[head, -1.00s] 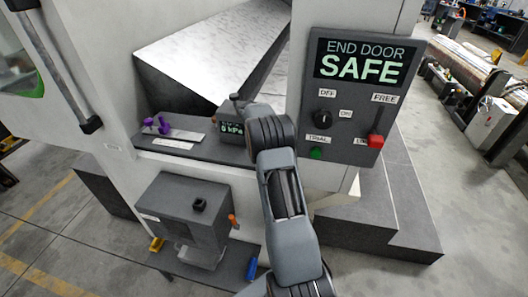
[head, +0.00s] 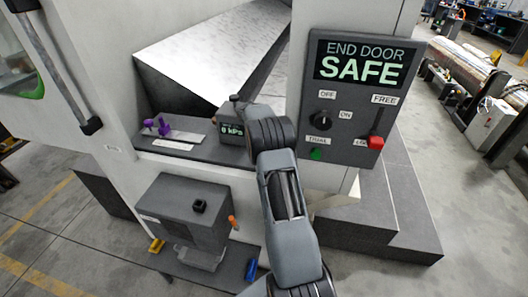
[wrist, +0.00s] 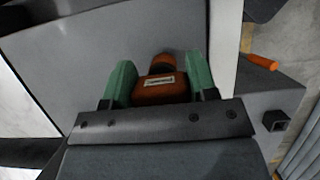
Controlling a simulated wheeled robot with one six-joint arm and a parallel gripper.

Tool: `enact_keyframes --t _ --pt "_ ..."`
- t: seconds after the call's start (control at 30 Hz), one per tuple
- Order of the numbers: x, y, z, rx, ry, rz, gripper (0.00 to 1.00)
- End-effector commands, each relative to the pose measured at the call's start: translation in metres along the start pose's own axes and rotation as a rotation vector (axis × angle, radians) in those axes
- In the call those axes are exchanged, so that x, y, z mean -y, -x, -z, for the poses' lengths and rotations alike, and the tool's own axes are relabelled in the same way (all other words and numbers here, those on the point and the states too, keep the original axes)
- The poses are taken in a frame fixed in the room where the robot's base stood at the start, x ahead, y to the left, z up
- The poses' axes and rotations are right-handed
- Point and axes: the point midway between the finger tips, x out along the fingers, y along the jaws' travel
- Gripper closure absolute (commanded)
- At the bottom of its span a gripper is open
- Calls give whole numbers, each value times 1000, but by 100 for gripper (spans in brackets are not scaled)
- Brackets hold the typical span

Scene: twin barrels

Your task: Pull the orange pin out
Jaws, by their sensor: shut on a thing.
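The orange pin (wrist: 162,92) shows in the wrist view as a squared orange grip with a small label. A rounder orange part lies beyond it, against a grey surface. My gripper (wrist: 159,68) has its two green fingers on either side of the grip and is shut on it. How far the pin sits in its hole cannot be seen.
A grey box (head: 180,219) with an orange handle (head: 233,222) stands low, left of my arm. A shelf holds purple pieces (head: 163,127) and a 0 kPa gauge (head: 231,130). A panel (head: 360,70) reads "END DOOR SAFE" and carries a red lever handle (head: 375,143).

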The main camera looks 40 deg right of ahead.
Motion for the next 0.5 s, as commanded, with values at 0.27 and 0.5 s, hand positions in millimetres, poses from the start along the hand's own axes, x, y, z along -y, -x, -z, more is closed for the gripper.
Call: enact_keyframes --t 0.27,0.5 --pt "0 4 -1 0 0 -1 79" --pt "0 8 -3 0 0 -2 79"
